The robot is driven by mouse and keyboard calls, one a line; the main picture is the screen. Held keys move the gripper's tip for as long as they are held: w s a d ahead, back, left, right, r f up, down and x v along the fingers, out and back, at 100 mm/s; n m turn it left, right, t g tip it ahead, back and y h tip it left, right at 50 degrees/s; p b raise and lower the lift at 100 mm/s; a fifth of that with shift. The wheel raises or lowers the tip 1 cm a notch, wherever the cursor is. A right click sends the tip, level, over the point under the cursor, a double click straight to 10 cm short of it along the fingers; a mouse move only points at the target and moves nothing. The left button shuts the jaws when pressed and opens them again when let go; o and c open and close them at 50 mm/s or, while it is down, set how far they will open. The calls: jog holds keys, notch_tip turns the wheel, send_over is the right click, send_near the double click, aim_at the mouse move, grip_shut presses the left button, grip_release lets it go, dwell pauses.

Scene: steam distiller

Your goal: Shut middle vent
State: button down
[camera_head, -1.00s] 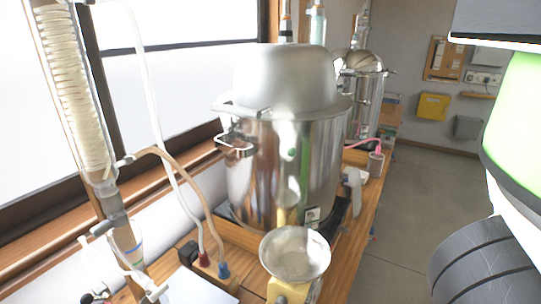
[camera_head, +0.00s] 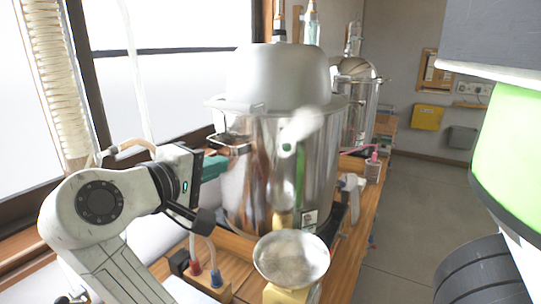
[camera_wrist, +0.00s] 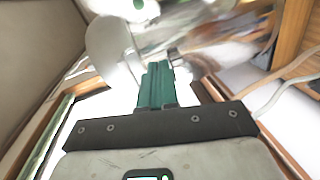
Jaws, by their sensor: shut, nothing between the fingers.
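My gripper (camera_head: 216,166) has green fingers, which are shut together with nothing between them. In the head view it points right, towards the left side of the big steel pot (camera_head: 310,175), just below the pot's wire handle (camera_head: 230,143). I cannot tell whether it touches the pot. In the wrist view the shut fingers (camera_wrist: 155,72) point up the picture at blurred shiny metal. Windows (camera_head: 165,80) with dark frames stand behind on the left. I cannot tell which part is the middle vent.
A steel bowl (camera_head: 291,258) stands on a yellow base at the front of the wooden bench (camera_head: 361,228). A second steel vessel (camera_head: 357,104) stands farther back. The floor (camera_head: 425,205) at the right is clear.

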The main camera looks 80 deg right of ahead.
jog(key=shift+s+a+r+m+g, duration=0.2)
jog(key=shift+r+g, duration=0.1)
jog(key=shift+r, duration=0.25)
jog(key=shift+s+a+r+m+g, duration=0.1)
jog(key=shift+s+r+m+g, duration=0.15)
jog(key=shift+r, duration=0.3)
jog(key=p, duration=0.2)
send_near(284, 143)
jog(key=w+d, duration=0.2)
jog(key=d, duration=0.1)
jog(key=shift+s+d+f, duration=0.15)
jog(key=shift+s+d, duration=0.05)
jog(key=shift+s, duration=0.35)
jog(key=shift+s+d+f, duration=0.15)
jog(key=shift+s+d, duration=0.05)
jog(key=shift+s, duration=0.35)
jog(key=shift+s+d+f, duration=0.15)
jog(key=shift+s+d, duration=0.1)
jog(key=shift+s, duration=0.3)
jog(key=shift+n+t+p, duration=0.25)
jog(key=shift+p, duration=0.15)
jog(key=shift+s+t, duration=0.3)
jog(key=shift+n, duration=0.3)
